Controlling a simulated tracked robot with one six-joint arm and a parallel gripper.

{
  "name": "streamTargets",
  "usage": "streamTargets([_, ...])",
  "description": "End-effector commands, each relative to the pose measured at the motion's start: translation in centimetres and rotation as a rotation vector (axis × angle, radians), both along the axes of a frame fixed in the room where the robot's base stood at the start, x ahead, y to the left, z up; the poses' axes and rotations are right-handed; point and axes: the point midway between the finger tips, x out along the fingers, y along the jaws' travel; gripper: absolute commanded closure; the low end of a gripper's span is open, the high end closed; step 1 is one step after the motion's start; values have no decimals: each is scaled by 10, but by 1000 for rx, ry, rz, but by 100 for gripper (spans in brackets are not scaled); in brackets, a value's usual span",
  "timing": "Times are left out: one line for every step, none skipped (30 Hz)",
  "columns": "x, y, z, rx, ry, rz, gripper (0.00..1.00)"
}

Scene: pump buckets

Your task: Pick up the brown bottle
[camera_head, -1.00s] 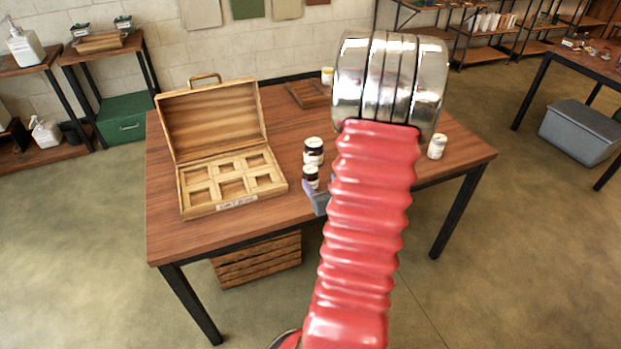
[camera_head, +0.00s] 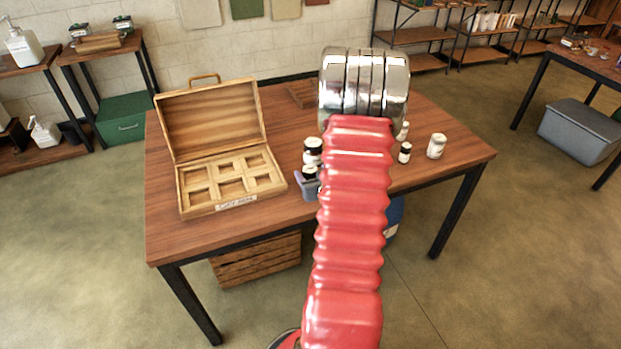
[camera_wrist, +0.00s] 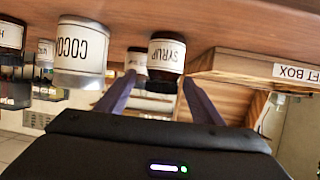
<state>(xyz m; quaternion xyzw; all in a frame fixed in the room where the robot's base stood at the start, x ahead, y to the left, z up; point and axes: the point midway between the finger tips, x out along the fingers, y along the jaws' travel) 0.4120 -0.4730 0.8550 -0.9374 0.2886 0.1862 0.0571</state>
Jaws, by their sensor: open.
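The brown bottle (camera_wrist: 166,54), with a white label reading SYRUP and a black cap, appears upside down in the wrist view. My gripper (camera_wrist: 159,80) is open, with one finger on each side of the bottle's lower picture area, near its cap. I cannot tell whether the fingers touch it. In the head view a small dark bottle (camera_head: 310,171) stands on the table, partly hidden by a grey gripper finger (camera_head: 306,188). My red arm hides the rest of the gripper.
Another dark bottle (camera_head: 313,150) stands close behind. An open wooden box (camera_head: 205,207) is to the left. A COCOA jar (camera_wrist: 82,50) is beside the gripper in the wrist view. A white jar (camera_head: 437,146) and small bottle (camera_head: 405,153) stand right of my arm.

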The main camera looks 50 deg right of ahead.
Motion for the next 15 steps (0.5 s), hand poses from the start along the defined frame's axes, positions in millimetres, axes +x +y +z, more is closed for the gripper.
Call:
streamTargets([1, 0, -1, 1, 1, 0, 39])
streamTargets([1, -1, -1, 1, 1, 0, 39])
streamTargets([1, -1, -1, 1, 1, 0, 39])
streamTargets([1, 0, -1, 1, 1, 0, 39])
streamTargets([1, 0, -1, 1, 1, 0, 39])
streamTargets([1, 0, -1, 1, 1, 0, 39])
streamTargets([1, 0, -1, 1, 1, 0, 39])
streamTargets([1, 0, -1, 1, 1, 1, 39])
streamTargets([1, 0, -1, 1, 1, 1, 39])
streamTargets([2, -1, -1, 1, 1, 1, 39])
streamTargets([3, -1, -2, 1, 1, 1, 39])
streamTargets([5, -2, -3, 2, 1, 2, 39])
streamTargets([6, -2, -4, 2, 1, 2, 39])
streamTargets([9, -4, -4, 1, 2, 2, 39])
streamTargets([13, -5, -6, 1, 1, 3, 39])
